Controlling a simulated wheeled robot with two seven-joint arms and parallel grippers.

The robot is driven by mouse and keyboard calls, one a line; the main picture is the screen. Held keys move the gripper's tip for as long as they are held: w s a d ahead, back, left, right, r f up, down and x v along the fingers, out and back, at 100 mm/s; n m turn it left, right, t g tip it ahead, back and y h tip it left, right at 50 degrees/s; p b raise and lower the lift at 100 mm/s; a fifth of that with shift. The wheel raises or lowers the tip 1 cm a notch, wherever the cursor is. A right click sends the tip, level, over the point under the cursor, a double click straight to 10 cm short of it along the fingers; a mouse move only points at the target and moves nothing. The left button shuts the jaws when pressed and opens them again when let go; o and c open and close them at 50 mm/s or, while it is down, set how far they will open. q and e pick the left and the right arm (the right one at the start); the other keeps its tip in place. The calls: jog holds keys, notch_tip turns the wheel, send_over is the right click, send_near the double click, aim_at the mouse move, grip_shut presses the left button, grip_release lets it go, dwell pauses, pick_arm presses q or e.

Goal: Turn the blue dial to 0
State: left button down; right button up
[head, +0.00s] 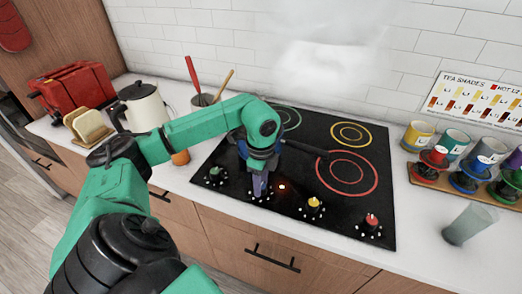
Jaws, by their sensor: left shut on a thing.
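The black cooktop (285,205) has a row of coloured dials along its front edge. My left gripper (259,186) reaches down from above at the second dial place from the left, between the green dial (215,171) and the yellow dial (314,203). It is shut on the blue dial, which is mostly hidden by the fingers, so its pointer and setting cannot be read. A small red light (282,187) glows just right of the gripper. The red dial (371,220) is at the right end. My right gripper is not in view.
A dark handle (306,148) shows behind my left wrist, with white steam (318,65) above. A white kettle (143,106), toast (86,126) and red toaster (73,88) stand left. Cups (418,136) and a tumbler (470,223) are right.

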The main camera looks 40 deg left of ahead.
pick_arm(q)
jog(key=shift+r+n, duration=0.15)
jog(key=shift+n, duration=0.15)
jog(key=shift+w, duration=0.1)
jog(key=shift+c, duration=2.2)
grip_release()
notch_tip(320, 180, up, 7)
jog(key=shift+r+b, duration=0.1)
jog(key=shift+b, duration=0.4)
notch_tip(320, 180, up, 7)
jog(key=p, duration=0.2)
jog(key=shift+r+p, duration=0.15)
jog(key=shift+p, duration=0.25)
